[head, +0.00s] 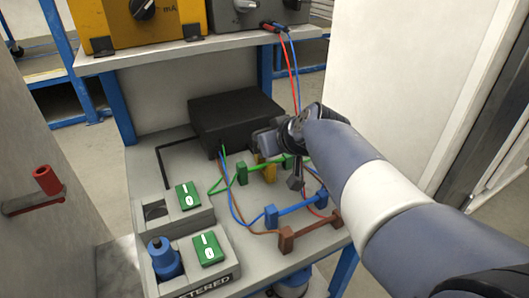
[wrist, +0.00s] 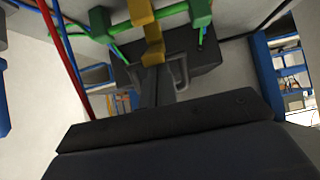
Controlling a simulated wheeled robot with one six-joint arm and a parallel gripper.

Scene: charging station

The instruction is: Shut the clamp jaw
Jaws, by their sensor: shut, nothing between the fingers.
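Coloured clamp blocks stand on the grey bench top. The yellow clamp piece (head: 265,172) is partly hidden behind my gripper in the head view. In the wrist view the yellow piece (wrist: 143,14) is at the top, just beyond my fingers. Green blocks (head: 242,174) stand beside it, joined by a green bar. A blue pair (head: 271,216) and a brown pair (head: 286,240) stand nearer. My gripper (head: 295,183) is shut and empty, close to the yellow piece. I cannot tell whether they touch, nor which piece is the clamp jaw.
A black box (head: 235,116) stands behind the clamps, with coloured wires running from it. Green switches (head: 188,195) and a blue plug (head: 163,258) are at the left front. A shelf (head: 190,48) with yellow equipment is above, with red and blue leads hanging down. A white panel is at right.

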